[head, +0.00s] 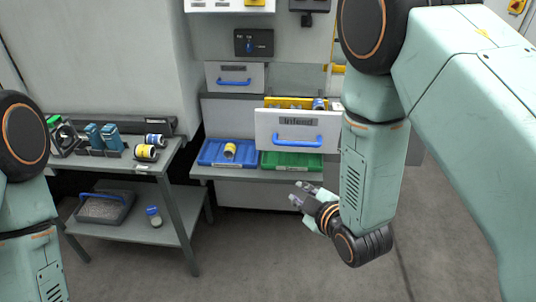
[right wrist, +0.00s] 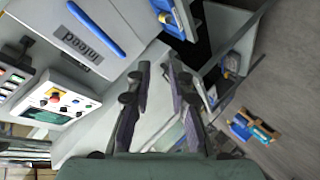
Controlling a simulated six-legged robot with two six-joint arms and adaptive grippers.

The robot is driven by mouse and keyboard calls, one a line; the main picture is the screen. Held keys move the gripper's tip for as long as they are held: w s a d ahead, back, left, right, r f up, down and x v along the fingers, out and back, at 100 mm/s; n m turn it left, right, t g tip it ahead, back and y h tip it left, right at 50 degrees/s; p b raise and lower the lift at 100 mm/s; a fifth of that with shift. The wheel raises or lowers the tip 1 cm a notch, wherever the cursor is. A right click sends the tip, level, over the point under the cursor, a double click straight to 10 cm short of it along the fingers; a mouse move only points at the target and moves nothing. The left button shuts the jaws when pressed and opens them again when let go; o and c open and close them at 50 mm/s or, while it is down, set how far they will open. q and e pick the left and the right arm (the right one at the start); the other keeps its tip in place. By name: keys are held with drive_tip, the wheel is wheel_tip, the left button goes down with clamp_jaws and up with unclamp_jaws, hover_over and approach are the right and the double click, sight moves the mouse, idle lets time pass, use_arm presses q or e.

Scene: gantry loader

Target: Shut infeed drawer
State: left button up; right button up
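The infeed drawer (head: 264,123) stands pulled out from the cabinet in the head view, with a grey front, an "Infeed" label and a blue handle (head: 298,140). Yellow contents show behind its front. In the right wrist view the drawer front (right wrist: 70,38) is at the upper left, with its blue handle (right wrist: 97,30). My right gripper (head: 299,193) is below and in front of the drawer, apart from it. Its fingers (right wrist: 158,68) are spread with nothing between them. My left gripper is outside the head view; only part of that arm shows.
A blue tray (head: 205,158) with a yellow part and a green tray (head: 275,166) lie on the shelf below the drawer. A closed drawer (head: 222,76) is above left. A side table (head: 125,165) with parts stands at left. Open floor lies in front.

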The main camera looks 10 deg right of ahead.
drive_tip(key=w+r+n+t, duration=0.1)
drive_tip(key=w+a+r+n+y, duration=0.1)
drive_tip(key=r+n, duration=0.1)
drive_tip(key=a+r+n+t, duration=0.1)
drive_tip(key=n, duration=0.1)
drive_tip(key=shift+w+r+t, duration=0.3)
drive_tip(key=shift+w, duration=0.1)
clamp_jaws()
drive_tip(key=w+f+n, duration=0.1)
drive_tip(key=w+f, duration=0.1)
drive_tip(key=w, duration=1.1)
drive_tip(key=shift+f, duration=0.35)
